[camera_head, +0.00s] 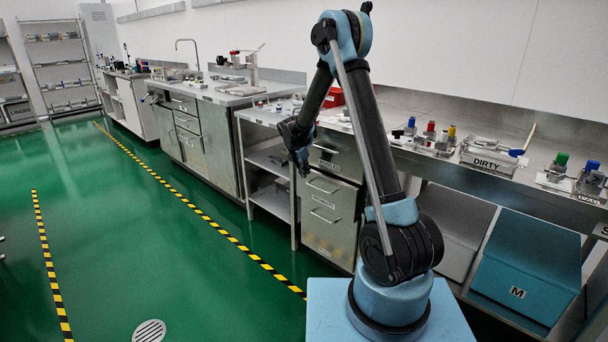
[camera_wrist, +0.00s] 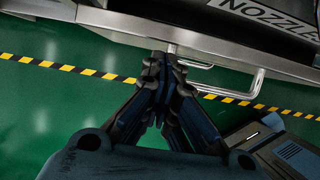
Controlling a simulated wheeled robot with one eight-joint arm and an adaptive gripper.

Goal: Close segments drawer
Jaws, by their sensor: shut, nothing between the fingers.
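A steel drawer unit (camera_head: 333,208) stands under the workbench, with stacked drawer fronts, bar handles and small labels too small to read in the head view. I cannot tell which one is the segments drawer. My gripper (camera_head: 304,172) points down in front of the unit's left side. In the wrist view, my gripper (camera_wrist: 164,60) is shut and empty, its tips close to a steel drawer front edge (camera_wrist: 135,25). A bar handle (camera_wrist: 258,85) is to their right. A label reading NOZZLE (camera_wrist: 270,15), cut off at the right, is above. Whether the tips touch the steel is unclear.
Open shelves (camera_head: 272,185) stand left of the drawer unit. A teal bin (camera_head: 527,265) marked M stands to the right. A tray marked DIRTY (camera_head: 487,162) and small parts sit on the bench. The green floor (camera_head: 130,235) to the left is clear.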

